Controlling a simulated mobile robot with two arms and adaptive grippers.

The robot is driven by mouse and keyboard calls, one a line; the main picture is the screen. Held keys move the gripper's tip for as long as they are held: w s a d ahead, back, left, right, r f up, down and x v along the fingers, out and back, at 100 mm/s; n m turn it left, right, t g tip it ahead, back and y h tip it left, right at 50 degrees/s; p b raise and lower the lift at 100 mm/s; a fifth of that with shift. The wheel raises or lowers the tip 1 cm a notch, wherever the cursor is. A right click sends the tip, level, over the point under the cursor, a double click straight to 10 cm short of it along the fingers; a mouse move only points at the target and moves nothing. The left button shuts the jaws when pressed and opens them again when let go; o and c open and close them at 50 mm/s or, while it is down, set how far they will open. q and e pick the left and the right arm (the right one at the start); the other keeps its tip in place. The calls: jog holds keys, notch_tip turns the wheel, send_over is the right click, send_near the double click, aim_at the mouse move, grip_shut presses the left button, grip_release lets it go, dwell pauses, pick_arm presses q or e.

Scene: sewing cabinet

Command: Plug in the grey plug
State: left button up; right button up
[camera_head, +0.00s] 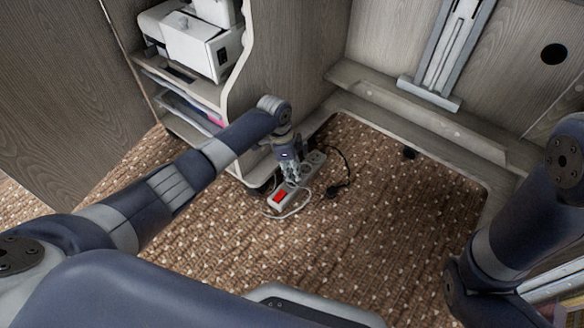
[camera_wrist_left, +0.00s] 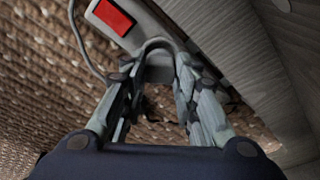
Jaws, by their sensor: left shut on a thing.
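A white power strip (camera_head: 279,205) with a red switch lies on the carpet at the cabinet opening. It also shows at the top of the left wrist view (camera_wrist_left: 134,38). My left gripper (camera_head: 290,177) points down over the middle of the strip. In the left wrist view its fingers (camera_wrist_left: 156,72) are closed on the grey plug (camera_wrist_left: 158,70), right at the strip. The fingers hide part of the plug, and I cannot tell whether its pins are in a socket. A pale cable (camera_head: 292,212) loops beside the strip. My right gripper is out of view.
A black plug and cable (camera_head: 337,189) lie on the carpet right of the strip. A shelf unit (camera_head: 236,78) with a white sewing machine (camera_head: 190,42) stands close left of my left gripper. The patterned carpet (camera_head: 345,245) in front is clear.

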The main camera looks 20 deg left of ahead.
pick_arm(q)
jog(key=shift+f+b, duration=0.3)
jog(key=shift+f, duration=0.35)
dwell(0.4)
jog(key=o, duration=1.7)
jog(key=shift+o, duration=0.2)
jog(key=shift+a, duration=0.15)
